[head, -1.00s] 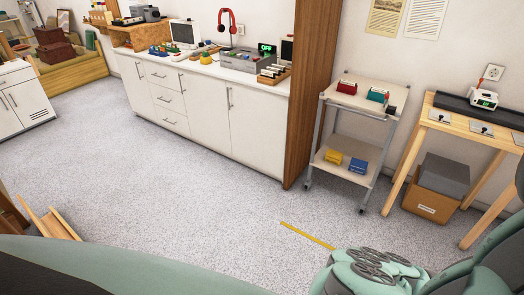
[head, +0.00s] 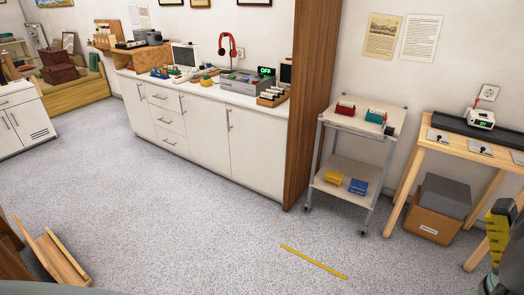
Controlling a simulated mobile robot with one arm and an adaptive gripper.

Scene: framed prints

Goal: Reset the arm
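A small part of my arm (head: 497,243) shows at the right edge in the head view. It is dark and teal, with a yellow and black piece on it, and the frame cuts it off. No fingertips can be made out, so I cannot tell whether my gripper is open, shut or holding something. The visible part of the arm is in front of the wooden table at the right.
A wheeled trolley (head: 345,171) stands beside a wooden table (head: 437,139) with boxes (head: 434,222) underneath. White cabinets (head: 243,143) line the back wall. A yellow strip (head: 313,261) lies on open grey floor. A wooden piece (head: 57,258) is at lower left.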

